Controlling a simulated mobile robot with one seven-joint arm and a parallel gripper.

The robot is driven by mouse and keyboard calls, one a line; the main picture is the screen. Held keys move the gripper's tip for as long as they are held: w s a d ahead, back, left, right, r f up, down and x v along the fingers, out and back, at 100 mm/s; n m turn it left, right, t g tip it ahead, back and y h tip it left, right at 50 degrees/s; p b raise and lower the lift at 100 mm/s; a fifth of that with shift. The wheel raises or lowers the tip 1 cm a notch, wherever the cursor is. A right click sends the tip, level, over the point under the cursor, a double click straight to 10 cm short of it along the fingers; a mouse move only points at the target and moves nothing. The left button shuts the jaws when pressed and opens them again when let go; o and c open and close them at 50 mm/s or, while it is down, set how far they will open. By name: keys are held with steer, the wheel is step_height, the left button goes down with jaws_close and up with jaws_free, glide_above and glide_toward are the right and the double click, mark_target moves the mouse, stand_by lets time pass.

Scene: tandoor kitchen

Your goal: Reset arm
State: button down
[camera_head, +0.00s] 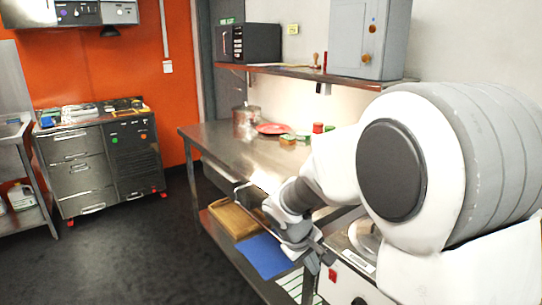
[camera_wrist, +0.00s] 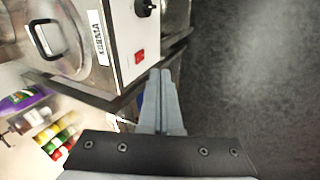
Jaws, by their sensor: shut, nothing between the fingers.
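My arm reaches from the right side of the head view out over the front edge of the steel counter (camera_head: 215,140). My gripper (camera_head: 312,265) hangs low beside the counter's front, near an appliance with a red switch. In the wrist view my gripper (camera_wrist: 160,75) has its two fingers together with nothing between them. The fingertips are just in front of the appliance (camera_wrist: 128,45) with a dark knob and a red switch. I cannot tell whether they touch it.
A drawer unit (camera_head: 78,162) stands at the left. The dark floor (camera_head: 125,235) between is clear.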

steer(key=s+d+r+m+t+y+p, duration=0.1)
steer(key=s+r+m+y+p, duration=0.1)
steer(key=s+r, duration=0.8)
steer(key=s+d+r+m+t+y+p, duration=0.1)
steer(key=s+r+m+p, duration=0.3)
steer(key=s+r, duration=0.7)
steer(key=shift+s+d+t+y+p, duration=0.3)
steer(key=shift+s+d+y+p, duration=0.2)
steer(key=shift+s+d, duration=0.15)
